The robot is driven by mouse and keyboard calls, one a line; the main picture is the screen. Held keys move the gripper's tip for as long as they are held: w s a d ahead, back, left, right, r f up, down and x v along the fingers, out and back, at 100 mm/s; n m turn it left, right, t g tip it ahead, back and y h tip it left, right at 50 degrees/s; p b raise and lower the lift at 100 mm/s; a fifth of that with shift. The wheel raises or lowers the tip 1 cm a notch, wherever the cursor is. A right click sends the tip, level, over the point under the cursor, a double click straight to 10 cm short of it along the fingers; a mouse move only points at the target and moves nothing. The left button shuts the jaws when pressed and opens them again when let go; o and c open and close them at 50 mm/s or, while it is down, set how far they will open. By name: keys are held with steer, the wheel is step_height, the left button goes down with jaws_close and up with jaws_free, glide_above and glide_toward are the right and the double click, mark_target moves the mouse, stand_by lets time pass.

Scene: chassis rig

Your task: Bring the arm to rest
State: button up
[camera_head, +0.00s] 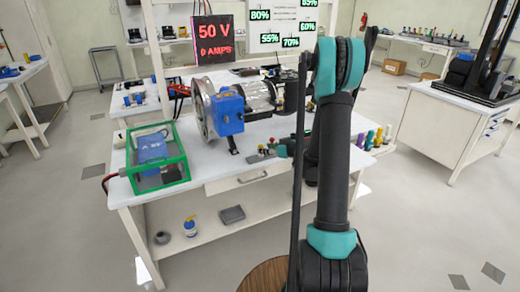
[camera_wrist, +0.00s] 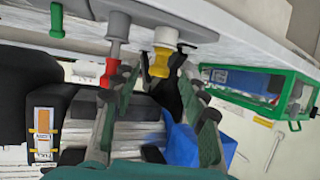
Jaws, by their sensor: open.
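My arm (camera_head: 333,150) stands in front of the workbench (camera_head: 215,168), bent at a high teal joint, and its far end is hidden behind the links in the head view. My gripper (camera_wrist: 155,82) shows in the wrist view with its two green fingers apart. A red-handled piece (camera_wrist: 109,70) and a yellow-handled piece (camera_wrist: 160,62) appear near the fingertips. I cannot tell whether the fingers touch them. Nothing is clearly gripped.
A motor rig (camera_head: 262,97) with a blue box (camera_head: 229,112) stands on the bench close to my arm. A green-framed case (camera_head: 172,180) is at the bench's left. A second bench (camera_head: 455,125) stands right.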

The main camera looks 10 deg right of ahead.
steer(key=s+a+r+m+g+h, duration=0.1)
steer(key=s+a+r+g, duration=0.1)
steer(key=s, duration=0.7)
steer(key=s+a+r+m+g+h, duration=0.1)
steer(key=s+m+g+h, duration=0.1)
steer(key=s, duration=0.7)
steer(key=s+d+f+m+g+h, duration=0.1)
steer(key=s+d+m+h, duration=0.1)
steer(key=s, duration=0.8)
steer(key=s+d+f+m+g+h, duration=0.1)
steer(key=s+d+f+m+h, duration=0.1)
steer(key=s, duration=0.8)
steer(key=shift+d+g+h, duration=0.25)
steer(key=shift+g+h, duration=0.15)
steer(key=shift+h, duration=0.1)
steer(key=shift+o, duration=0.2)
